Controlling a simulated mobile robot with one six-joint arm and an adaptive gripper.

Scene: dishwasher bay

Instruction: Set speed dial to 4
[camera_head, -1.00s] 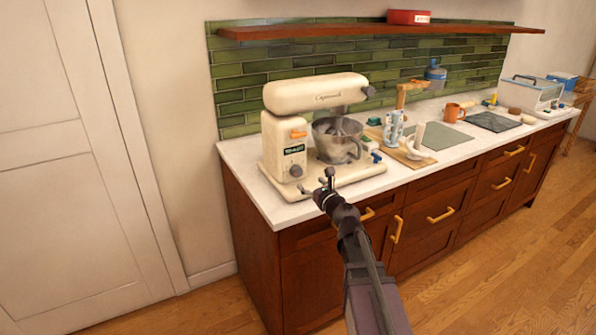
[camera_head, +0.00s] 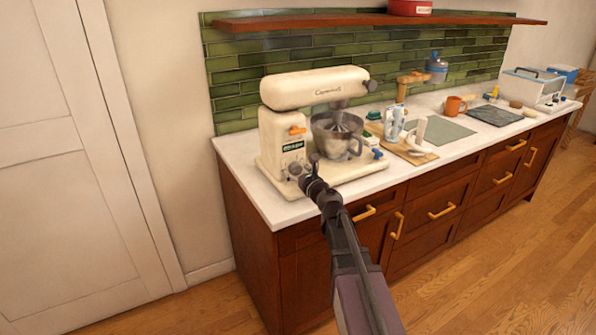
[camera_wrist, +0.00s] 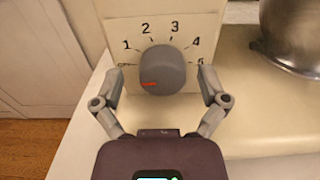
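The speed dial (camera_wrist: 162,70) is a dark grey round knob on the cream mixer's front, in the wrist view. Numbers 1 to 5 run around it, with an off label at the lower left. Its red mark (camera_wrist: 149,85) points left and slightly down, near the off label. My gripper (camera_wrist: 161,78) is open, with one finger on each side of the dial and gaps between them. In the head view my gripper (camera_head: 307,171) is at the lower front of the stand mixer (camera_head: 282,140), and the dial is partly hidden there.
A metal mixing bowl (camera_head: 338,140) sits under the mixer head, right of the dial. An orange lever (camera_head: 297,130) is above the dial on the mixer. A wooden board (camera_head: 415,155) with cups lies farther right on the white counter (camera_head: 246,177).

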